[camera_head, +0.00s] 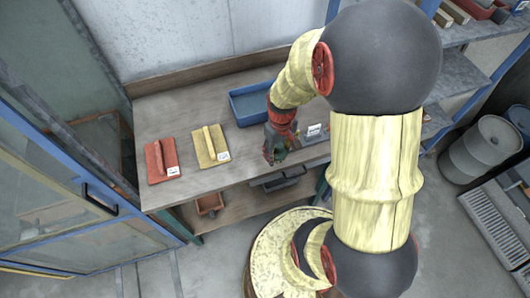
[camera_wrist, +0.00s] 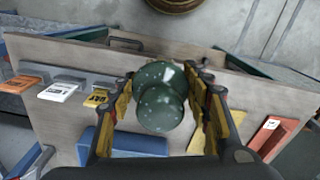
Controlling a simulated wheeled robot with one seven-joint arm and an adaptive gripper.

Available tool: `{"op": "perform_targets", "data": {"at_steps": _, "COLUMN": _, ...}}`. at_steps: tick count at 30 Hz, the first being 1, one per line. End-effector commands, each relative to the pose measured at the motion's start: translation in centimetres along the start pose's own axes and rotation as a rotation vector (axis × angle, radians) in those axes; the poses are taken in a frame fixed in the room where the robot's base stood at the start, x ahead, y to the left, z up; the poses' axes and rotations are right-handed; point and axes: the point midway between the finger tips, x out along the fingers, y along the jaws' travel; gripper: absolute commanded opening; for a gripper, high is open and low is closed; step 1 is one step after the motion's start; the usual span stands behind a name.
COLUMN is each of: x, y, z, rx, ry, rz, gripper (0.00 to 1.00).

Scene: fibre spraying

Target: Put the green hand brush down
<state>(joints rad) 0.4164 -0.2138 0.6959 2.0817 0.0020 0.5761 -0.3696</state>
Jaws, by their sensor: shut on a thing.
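My gripper (camera_head: 276,147) is over the front part of the wooden worktable (camera_head: 240,172), right of the yellow board and in front of the blue tray. In the wrist view my gripper (camera_wrist: 160,75) has its yellow-padded fingers on both sides of the green hand brush (camera_wrist: 160,108), which shows as a rounded dark green end with pale specks. In the head view only a small dark green part of the brush (camera_head: 280,154) shows at the fingers. The rest of the brush is hidden. I cannot tell whether it touches the tabletop.
A red board with handle (camera_head: 156,168) and a yellow one (camera_head: 204,158) lie on the table's left half. A blue tray (camera_head: 247,111) stands behind my gripper. Small labelled items (camera_wrist: 58,90) line the other end. A lower shelf (camera_head: 240,210) holds containers.

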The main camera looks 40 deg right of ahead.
Motion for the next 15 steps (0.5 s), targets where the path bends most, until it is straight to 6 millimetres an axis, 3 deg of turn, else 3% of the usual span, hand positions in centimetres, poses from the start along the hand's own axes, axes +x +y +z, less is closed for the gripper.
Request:
{"op": "perform_targets", "data": {"at_steps": 5, "x": 1.0, "y": -0.3, "z": -1.3, "rx": -0.007, "ry": 0.0, "rz": 0.0, "gripper": 0.24}}
{"op": "perform_targets", "data": {"at_steps": 15, "x": 4.3, "y": -0.6, "z": -8.5, "rx": -0.007, "ry": -0.001, "rz": 0.0, "gripper": 0.24}}
